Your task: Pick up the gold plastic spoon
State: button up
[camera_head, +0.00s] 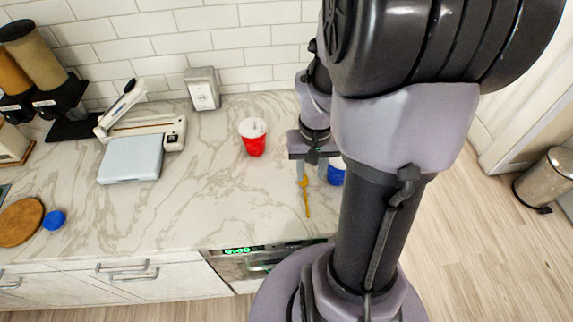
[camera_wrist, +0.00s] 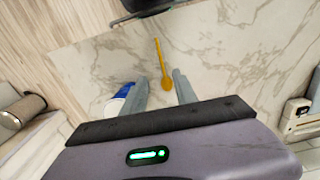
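The gold plastic spoon (camera_head: 306,198) lies on the marble counter, its handle toward the front edge and its bowl toward my gripper. It also shows in the wrist view (camera_wrist: 161,65), with the bowl near the space between the fingertips. My gripper (camera_head: 311,173) is open and empty, with its fingers pointing down by the spoon's bowl.
A blue cup (camera_head: 336,175) stands right beside my gripper, partly hidden by my arm. A red cup (camera_head: 254,138) stands to the left. A silver-grey appliance (camera_head: 131,158), a blue round object (camera_head: 54,220) and a wooden board (camera_head: 20,222) are farther left. Counter left of the spoon is clear.

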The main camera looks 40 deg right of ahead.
aim_at(306, 199)
jog(key=f+b, duration=0.1)
jog(key=f, duration=0.3)
jog(key=f+b, duration=0.2)
jog(key=f, duration=0.3)
jog(key=f+b, duration=0.1)
jog(key=f, duration=0.3)
jog(key=shift+w+d+f+b, duration=0.1)
jog(key=shift+w+f+b, duration=0.2)
jog(key=shift+f+b, duration=0.05)
jog(key=shift+r, duration=0.1)
grip_shut()
